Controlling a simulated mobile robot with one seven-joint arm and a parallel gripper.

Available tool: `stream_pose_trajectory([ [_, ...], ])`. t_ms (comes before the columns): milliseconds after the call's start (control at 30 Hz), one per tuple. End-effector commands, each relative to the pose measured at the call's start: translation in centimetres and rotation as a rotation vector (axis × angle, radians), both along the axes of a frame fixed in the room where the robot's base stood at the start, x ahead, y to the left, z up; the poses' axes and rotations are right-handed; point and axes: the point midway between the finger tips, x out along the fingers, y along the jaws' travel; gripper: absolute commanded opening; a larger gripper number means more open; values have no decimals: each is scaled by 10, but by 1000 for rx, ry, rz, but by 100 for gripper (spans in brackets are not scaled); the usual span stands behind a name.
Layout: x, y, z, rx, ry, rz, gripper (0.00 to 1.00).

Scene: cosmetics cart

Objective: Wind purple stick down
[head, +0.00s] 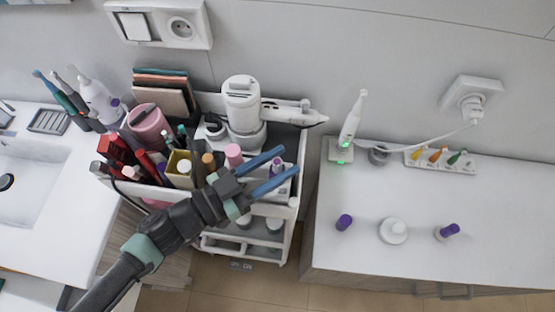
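A purple stick (450,229) rises tilted from a short white holder (439,234) on the right counter. A separate short purple piece (344,222), perhaps a cap, stands further left on the same counter. My gripper (288,158) has two blue fingers, parallel and apart, with no object clearly held between them. It is over the right part of the cart, well left of the purple stick. A small white item with a purple top (277,166) shows between the fingers, seemingly in the cart below.
A round white item (393,231) stands between the purple pieces. Behind are a corded electric toothbrush (352,120) and a white holder with coloured brush heads (440,158). The cart (293,202) is crowded with cosmetics and a hair dryer (242,103). The right counter's front is mostly clear.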

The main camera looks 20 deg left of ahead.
Motion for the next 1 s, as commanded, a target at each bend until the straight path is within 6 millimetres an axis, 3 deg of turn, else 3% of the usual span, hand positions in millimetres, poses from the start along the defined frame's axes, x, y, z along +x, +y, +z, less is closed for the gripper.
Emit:
stream_pose_trajectory([
  [433, -8, 6, 1, 0, -4, 1, 52],
  [800, -73, 48, -1, 2, -1, 5, 52],
  [1000, -99, 65, 2, -1, -4, 5, 52],
])
